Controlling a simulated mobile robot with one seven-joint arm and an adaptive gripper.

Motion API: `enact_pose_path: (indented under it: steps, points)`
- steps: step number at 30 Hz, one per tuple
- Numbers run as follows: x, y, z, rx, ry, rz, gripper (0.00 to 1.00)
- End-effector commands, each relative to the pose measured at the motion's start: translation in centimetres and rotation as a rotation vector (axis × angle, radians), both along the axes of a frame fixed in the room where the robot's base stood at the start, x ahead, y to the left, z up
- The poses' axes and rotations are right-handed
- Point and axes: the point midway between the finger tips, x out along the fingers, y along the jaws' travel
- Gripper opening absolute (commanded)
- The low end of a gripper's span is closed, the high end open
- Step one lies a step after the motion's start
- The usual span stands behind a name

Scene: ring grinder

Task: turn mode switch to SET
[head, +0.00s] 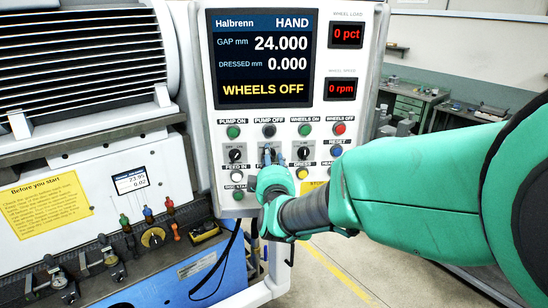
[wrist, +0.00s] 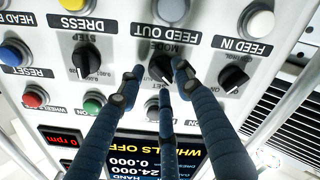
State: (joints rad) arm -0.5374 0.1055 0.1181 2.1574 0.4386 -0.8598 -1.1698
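The mode switch (wrist: 161,68) is a black rotary knob on the white control panel, under the word MODE in the upside-down wrist view. A SET label shows partly between the fingers. Which mark the knob points to is not clear. My gripper (wrist: 160,76) has its dark blue fingers around the knob. The right fingertip is close against it or touching; a small gap shows at the left one. In the head view my gripper (head: 270,156) is at the panel and hides the switch. The screen (head: 264,60) reads HAND and WHEELS OFF.
The panel edge and grinder (head: 80,60) lie left.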

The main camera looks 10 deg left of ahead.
Motion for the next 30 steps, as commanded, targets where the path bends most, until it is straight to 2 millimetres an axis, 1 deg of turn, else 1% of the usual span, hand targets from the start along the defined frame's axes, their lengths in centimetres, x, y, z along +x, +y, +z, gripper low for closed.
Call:
enact_pose_path:
  steps: [2, 3, 7, 20, 26, 30]
  points:
    - [0.0, 0.0, 0.0, 0.0, 0.0, 0.0, 0.34]
    - [-0.01, 0.0, -0.01, 0.0, 0.0, 0.0, 0.26]
    - [-0.01, 0.0, -0.01, 0.0, 0.0, 0.0, 0.01]
    - [0.0, 0.0, -0.13, 0.03, 0.006, -0.001, 0.0]
    - [0.01, -0.04, -0.26, 0.109, 0.021, -0.001, 0.0]
    - [0.01, -0.07, -0.33, 0.198, 0.039, 0.0, 0.0]
